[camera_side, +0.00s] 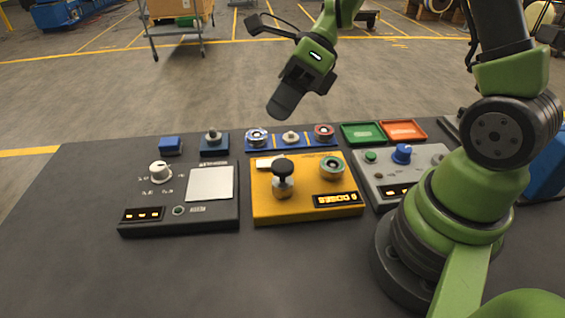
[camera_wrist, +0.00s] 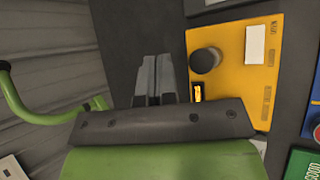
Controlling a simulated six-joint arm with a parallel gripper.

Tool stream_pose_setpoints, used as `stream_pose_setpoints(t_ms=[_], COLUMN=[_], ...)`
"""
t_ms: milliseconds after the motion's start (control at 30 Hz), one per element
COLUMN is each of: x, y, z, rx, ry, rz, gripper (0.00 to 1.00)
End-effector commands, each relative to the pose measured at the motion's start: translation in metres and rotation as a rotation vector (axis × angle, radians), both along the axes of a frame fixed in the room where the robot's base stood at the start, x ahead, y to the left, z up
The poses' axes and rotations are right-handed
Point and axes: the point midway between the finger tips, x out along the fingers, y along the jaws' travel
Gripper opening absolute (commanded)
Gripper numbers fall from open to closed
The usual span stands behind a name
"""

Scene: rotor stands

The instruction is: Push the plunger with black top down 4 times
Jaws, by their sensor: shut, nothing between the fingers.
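The plunger with the black top (camera_side: 283,168) stands upright on the yellow box (camera_side: 262,208), its clear and brass-coloured body below the cap. In the wrist view its round black top (camera_wrist: 205,60) shows from above on the yellow box (camera_wrist: 229,78), to the right of my fingers. My gripper (camera_side: 281,106) is shut and empty, raised in the air above the back of the table and apart from the plunger. In the wrist view my closed gripper (camera_wrist: 153,78) points over the dark table. A lit display (camera_side: 337,199) is on the box front; its digit is hard to read.
A teal-ringed round part (camera_side: 332,167) sits on the same box. A dark scale-like unit (camera_side: 180,212) is at left, a grey control box (camera_side: 385,187) at right. Behind are a blue rack (camera_side: 291,148) with several round parts, a green tray (camera_side: 362,133) and an orange tray (camera_side: 403,130).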

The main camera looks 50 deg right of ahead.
Motion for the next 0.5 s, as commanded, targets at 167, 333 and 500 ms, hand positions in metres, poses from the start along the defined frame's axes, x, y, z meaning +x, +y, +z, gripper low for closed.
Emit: stream_pose_setpoints(t_ms=[167,333,500], x=[-0.001,-0.001,0.000], y=[0.000,0.000,0.000], z=[-0.027,-0.050,-0.065], rx=[0.001,0.000,0.000], ry=[0.008,0.005,0.003], rz=[0.000,0.000,0.001], gripper=[0.00,0.00,0.00])
